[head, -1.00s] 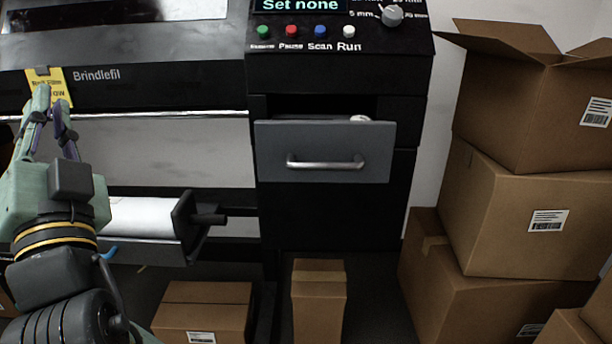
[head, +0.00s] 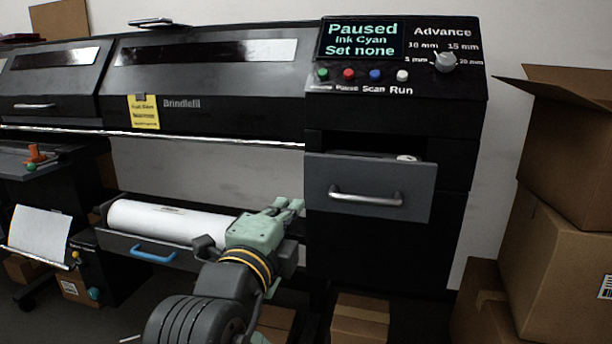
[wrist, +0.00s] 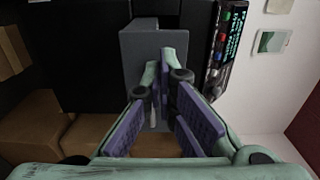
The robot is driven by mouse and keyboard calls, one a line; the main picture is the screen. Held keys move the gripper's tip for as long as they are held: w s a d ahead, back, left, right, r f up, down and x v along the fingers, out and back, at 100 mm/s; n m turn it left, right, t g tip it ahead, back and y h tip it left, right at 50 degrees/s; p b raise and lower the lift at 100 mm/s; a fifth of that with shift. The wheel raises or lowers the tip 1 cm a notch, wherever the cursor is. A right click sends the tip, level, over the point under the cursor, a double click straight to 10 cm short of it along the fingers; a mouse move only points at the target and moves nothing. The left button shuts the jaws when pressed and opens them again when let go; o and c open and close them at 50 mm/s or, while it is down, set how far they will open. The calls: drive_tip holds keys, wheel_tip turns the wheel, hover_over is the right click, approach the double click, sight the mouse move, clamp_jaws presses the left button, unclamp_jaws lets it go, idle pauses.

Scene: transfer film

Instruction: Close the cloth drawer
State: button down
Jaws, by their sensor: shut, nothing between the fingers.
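The cloth drawer (head: 320,190) has a grey front with a silver bar handle (head: 366,197). It stands partly open under the control panel, with a dark gap above its front and a small white thing (head: 406,158) showing inside. My gripper (head: 287,204) is to the left of the drawer front in the head view, in front of the printer, with its fingers together and empty. In the wrist view the grey drawer front (wrist: 137,45) lies beyond my fingertips (wrist: 165,62). I cannot tell whether they touch it.
A white film roll (head: 165,219) sits in a holder with a blue handle (head: 153,254) left of my gripper. The control panel (head: 360,42) reads "Paused". Cardboard boxes (head: 560,240) are stacked at the right, and another box (head: 360,318) stands below the drawer.

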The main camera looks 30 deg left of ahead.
sight(309, 178)
drive_tip(key=p+x, duration=0.5)
drive_tip(key=x, duration=0.6)
drive_tip(key=shift+a, duration=0.1)
drive_tip(key=x, duration=1.7)
drive_tip(key=shift+w+f+b, duration=0.15)
drive_tip(key=shift+w+b, duration=0.2)
drive_tip(key=shift+b, duration=0.05)
drive_tip(key=shift+r, duration=0.2)
